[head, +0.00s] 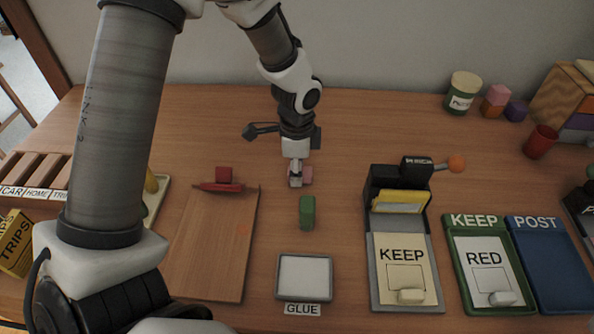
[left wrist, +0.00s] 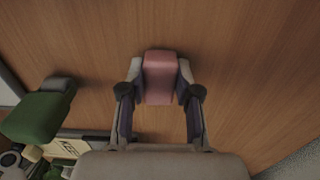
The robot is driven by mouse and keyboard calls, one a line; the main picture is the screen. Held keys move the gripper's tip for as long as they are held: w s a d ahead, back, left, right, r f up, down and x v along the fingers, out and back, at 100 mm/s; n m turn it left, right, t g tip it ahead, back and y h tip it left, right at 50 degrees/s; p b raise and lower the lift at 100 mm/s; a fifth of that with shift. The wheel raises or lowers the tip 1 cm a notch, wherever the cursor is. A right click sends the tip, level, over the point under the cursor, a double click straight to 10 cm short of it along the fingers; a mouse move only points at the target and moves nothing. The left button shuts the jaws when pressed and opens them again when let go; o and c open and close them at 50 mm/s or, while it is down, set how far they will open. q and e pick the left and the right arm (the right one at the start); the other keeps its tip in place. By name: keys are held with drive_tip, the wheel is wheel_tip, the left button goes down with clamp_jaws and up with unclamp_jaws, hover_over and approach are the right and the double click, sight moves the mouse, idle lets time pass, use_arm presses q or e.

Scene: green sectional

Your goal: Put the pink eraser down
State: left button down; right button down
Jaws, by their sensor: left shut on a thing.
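My left gripper (head: 297,176) points down over the bare wood behind the green block. It is shut on the pink eraser (head: 308,174), which shows at the right of the fingers in the head view. In the left wrist view the eraser (left wrist: 160,78) sits between the two fingertips, one on each side. The eraser is at or just above the table (head: 345,150); I cannot tell whether it touches. My right gripper is not in view.
A green block (head: 307,212) stands just in front. A wooden board (head: 213,245) with a red tool and red block is left. The glue tray (head: 303,278) is nearer, the KEEP stamp device (head: 402,262) right. Bare wood lies behind and right of the eraser.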

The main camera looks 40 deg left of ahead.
use_arm(q)
drive_tip(key=shift+w, duration=0.1)
drive_tip(key=shift+f, duration=0.1)
drive_tip(key=c, duration=0.8)
unclamp_jaws()
wheel_tip(320, 180, up, 12)
drive_tip(key=shift+r+p, duration=0.2)
drive_tip(key=shift+p, duration=0.95)
drive_tip(key=shift+f, duration=0.1)
